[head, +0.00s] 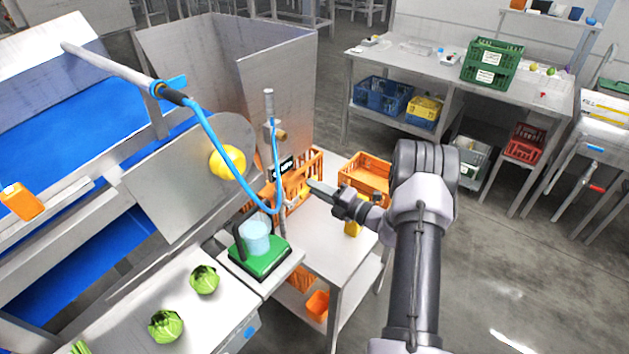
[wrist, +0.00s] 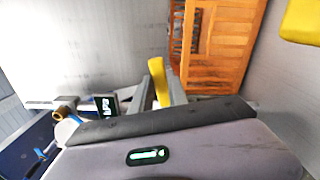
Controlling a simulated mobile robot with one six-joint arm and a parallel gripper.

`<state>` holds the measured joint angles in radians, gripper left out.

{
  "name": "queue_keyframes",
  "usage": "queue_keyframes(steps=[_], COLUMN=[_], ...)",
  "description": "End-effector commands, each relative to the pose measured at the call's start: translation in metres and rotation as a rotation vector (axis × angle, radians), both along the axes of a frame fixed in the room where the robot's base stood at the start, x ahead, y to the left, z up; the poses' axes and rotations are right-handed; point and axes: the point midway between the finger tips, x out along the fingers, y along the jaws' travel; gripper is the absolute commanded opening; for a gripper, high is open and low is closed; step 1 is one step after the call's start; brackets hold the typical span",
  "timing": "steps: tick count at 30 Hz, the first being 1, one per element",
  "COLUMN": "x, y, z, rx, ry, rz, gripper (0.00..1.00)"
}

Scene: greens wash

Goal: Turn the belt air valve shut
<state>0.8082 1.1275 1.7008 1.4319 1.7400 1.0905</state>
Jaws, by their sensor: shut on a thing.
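My gripper (head: 312,187) reaches left over the steel side table. In the wrist view, its two fingers (wrist: 160,92) are shut on a narrow yellow handle (wrist: 157,70), which points up between them. The handle shows in the head view only as a small yellow patch (head: 304,187) at the fingertips. What it is mounted on is hidden, so I cannot tell if it is the belt air valve's lever. A steel upright with a brass fitting (head: 281,135) and a blue hose (head: 226,152) stands to the left; the fitting also shows in the wrist view (wrist: 62,112).
Orange crates (head: 366,172) stand behind my gripper, and a yellow object (head: 352,229) stands on the table below it. A green scale (head: 262,260) with a clear blue container is at left. A small black display (head: 282,167) is close by. Open floor lies right of my arm.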

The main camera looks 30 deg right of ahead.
Motion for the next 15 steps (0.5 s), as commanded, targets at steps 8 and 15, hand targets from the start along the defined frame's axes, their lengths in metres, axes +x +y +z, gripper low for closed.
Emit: queue_keyframes(steps=[8, 15], x=[0.0, 0.0], y=[-0.001, -0.001], z=[-0.014, -0.02], rx=[0.148, 0.215], ry=[0.055, 0.081], rz=[0.001, 0.001], gripper=[0.0, 0.0])
